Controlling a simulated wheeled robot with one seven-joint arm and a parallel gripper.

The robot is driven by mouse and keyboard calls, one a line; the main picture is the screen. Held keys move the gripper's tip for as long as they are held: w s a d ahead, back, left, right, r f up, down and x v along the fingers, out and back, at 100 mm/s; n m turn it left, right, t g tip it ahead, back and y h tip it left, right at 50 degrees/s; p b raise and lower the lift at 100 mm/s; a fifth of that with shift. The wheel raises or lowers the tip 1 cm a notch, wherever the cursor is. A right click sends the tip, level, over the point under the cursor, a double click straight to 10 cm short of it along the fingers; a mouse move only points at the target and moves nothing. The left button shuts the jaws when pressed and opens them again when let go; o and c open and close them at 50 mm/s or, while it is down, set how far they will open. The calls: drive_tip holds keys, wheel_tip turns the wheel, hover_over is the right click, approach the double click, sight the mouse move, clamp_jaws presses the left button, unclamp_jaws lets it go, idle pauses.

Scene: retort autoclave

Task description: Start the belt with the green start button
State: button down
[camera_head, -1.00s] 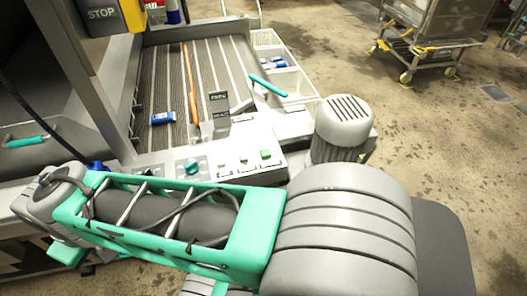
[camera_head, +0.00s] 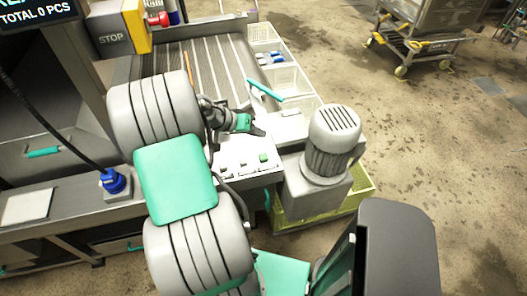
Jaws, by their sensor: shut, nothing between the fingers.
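The green start button (camera_head: 264,157) sits at the right end of the pale control panel (camera_head: 232,165), beside smaller pale buttons. My gripper (camera_head: 257,131) is shut and empty, just above and behind the panel on the picture's far side. It is apart from the green button, which stays in clear view. The ribbed belt (camera_head: 215,62) runs away behind the gripper. My arm hides the belt's near left part and the left end of the panel.
A grey motor (camera_head: 334,135) stands right of the panel. White bins (camera_head: 286,80) line the belt's right side, with a teal bar (camera_head: 265,90) at its edge. A wheeled cart (camera_head: 420,40) stands at upper right; open floor lies between.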

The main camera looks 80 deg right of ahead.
sight(261, 158)
drive_tip(key=shift+s+d, duration=0.1)
drive_tip(key=shift+s, duration=0.3)
wheel_tip(261, 158, down, 9)
drive_tip(key=b, duration=0.6)
drive_tip(key=shift+r, duration=0.1)
idle(1.7)
drive_tip(key=shift+f+b, duration=0.4)
drive_tip(key=shift+b, duration=0.1)
